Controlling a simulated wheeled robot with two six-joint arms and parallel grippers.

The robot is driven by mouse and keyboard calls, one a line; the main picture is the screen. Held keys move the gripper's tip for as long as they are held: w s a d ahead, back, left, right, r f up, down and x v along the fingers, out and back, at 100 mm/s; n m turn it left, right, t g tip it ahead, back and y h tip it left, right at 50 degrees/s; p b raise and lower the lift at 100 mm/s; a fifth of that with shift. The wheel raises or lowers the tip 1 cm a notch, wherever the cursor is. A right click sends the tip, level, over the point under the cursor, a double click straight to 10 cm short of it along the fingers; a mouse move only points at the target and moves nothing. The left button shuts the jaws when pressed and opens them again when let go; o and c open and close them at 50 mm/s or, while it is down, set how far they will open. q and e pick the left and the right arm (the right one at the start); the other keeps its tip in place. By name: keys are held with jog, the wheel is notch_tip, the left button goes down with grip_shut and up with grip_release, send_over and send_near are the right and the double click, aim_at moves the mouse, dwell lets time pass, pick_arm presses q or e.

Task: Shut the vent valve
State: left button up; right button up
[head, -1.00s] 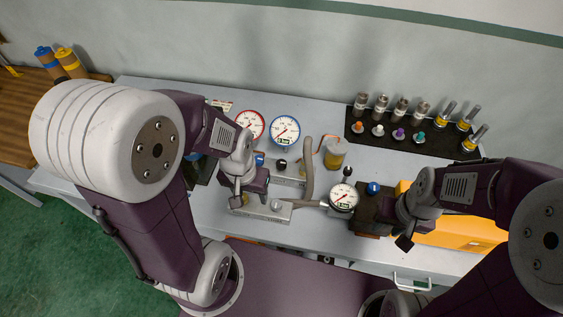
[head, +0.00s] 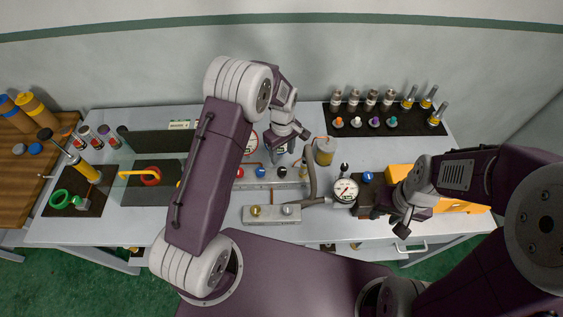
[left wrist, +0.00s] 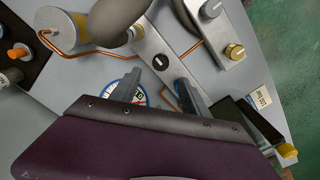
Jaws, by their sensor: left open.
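A metal manifold at the back middle of the bench carries a red knob (head: 239,172), a blue knob (head: 260,171) and a black knob (head: 282,172). A block in front carries a brass knob (head: 255,210) and a silver knob (head: 289,209). I cannot read which one is the vent valve. My left gripper (head: 284,150) is above the back of the manifold, near the black knob. In the left wrist view my open left gripper (left wrist: 158,88) has the black knob (left wrist: 160,62) just beyond its fingertips, apart from them. My right gripper (head: 402,228) hangs near the small gauge; its jaws are unclear.
A small round gauge (head: 344,190) and a grey hose (head: 312,172) stand right of the manifold. A dark tray (head: 386,124) of several fittings lies at the back right.

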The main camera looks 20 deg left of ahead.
aim_at(282, 169)
pick_arm(q)
jog(key=shift+d+f, duration=0.2)
jog(key=shift+f, duration=0.1)
jog(key=f+p, duration=0.1)
jog(key=f, duration=0.1)
jog(key=f+p, duration=0.1)
jog(key=f, duration=0.2)
jog(key=a+f+p, duration=0.1)
jog(key=f, duration=0.1)
jog(key=shift+f, duration=0.3)
jog(key=shift+d+f, duration=0.25)
jog(key=shift+f, duration=0.25)
jog(key=shift+a, duration=0.1)
jog(key=shift+c, duration=1.2)
grip_shut()
